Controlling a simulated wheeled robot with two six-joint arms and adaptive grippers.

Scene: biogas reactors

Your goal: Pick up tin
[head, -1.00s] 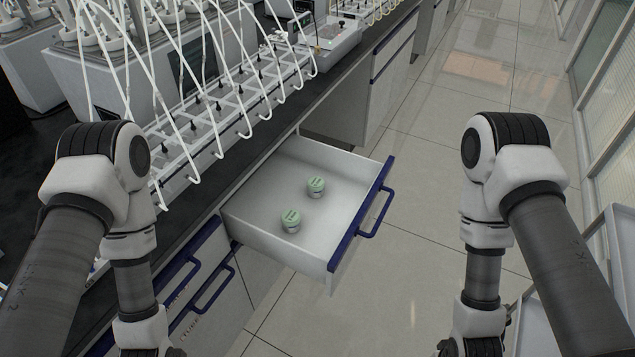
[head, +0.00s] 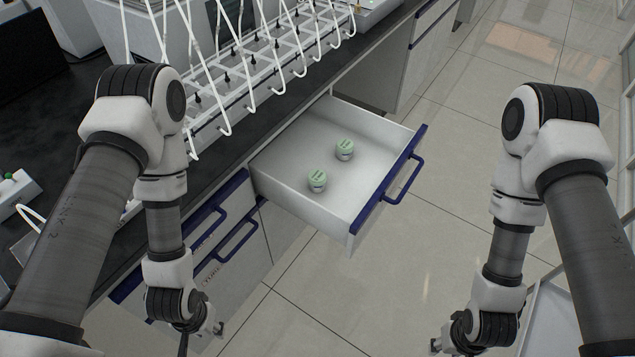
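Two small round tins with pale green lids stand upright in an open white drawer (head: 285,165) with a blue front edge. One tin (head: 317,181) is nearer to me, and the other tin (head: 344,149) stands farther back and to the right. My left gripper (head: 205,340) is low at the bottom of the view, left of the drawer and apart from it. My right gripper (head: 445,345) is at the bottom edge, right of the drawer. Both grippers are only partly visible, and their fingers cannot be made out clearly.
A dark bench top (head: 60,160) runs along the left, with a rack of white tubes (head: 262,60) above the drawer. Closed drawers with blue handles (head: 232,243) are below the bench at left. Tiled floor (head: 380,290) lies clear in front of the open drawer.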

